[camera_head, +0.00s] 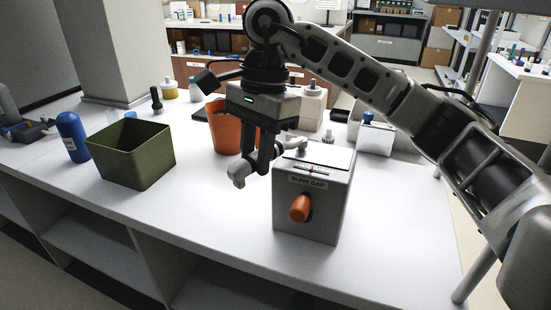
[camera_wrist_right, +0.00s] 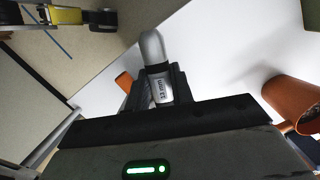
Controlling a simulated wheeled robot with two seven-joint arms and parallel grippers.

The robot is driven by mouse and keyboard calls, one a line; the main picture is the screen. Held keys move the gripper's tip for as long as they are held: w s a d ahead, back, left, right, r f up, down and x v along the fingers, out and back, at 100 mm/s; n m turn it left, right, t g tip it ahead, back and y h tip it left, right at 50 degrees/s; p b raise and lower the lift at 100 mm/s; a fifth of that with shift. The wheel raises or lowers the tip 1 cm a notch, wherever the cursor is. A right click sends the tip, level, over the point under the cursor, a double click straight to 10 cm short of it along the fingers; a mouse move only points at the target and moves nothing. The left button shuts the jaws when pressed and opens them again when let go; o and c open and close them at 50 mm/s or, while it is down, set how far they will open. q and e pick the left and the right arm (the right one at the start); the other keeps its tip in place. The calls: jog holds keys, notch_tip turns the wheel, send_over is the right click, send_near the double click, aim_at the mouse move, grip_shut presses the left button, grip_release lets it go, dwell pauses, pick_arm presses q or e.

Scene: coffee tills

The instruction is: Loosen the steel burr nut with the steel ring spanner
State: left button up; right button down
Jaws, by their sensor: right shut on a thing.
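My right gripper (camera_head: 258,168) is shut on the grey steel ring spanner (camera_head: 240,174), above the counter and left of the burr gap box. In the right wrist view the spanner (camera_wrist_right: 152,48) sticks up between the fingers, and "13 mm" shows on it. In the head view its grey metal reaches from the lower left past the fingers towards the box top. The grey box (camera_head: 312,215) is labelled "BURR GAP" and has an orange knob (camera_head: 300,208) in front. I cannot make out the steel burr nut or whether the spanner touches it. My left gripper is not in view.
An orange pot (camera_head: 222,130) stands just behind the gripper. A green open bin (camera_head: 140,158) and a blue bottle (camera_head: 72,137) stand to the left. More containers stand behind the box. The white counter's front left is clear.

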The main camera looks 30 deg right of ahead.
jog(key=w+m, duration=0.4)
jog(key=shift+w+a+f+m+t, duration=0.1)
jog(key=shift+w+a+m+t, duration=0.05)
jog(key=shift+w+m+t, duration=0.2)
jog(key=shift+f, duration=0.15)
jog(key=shift+s, duration=0.15)
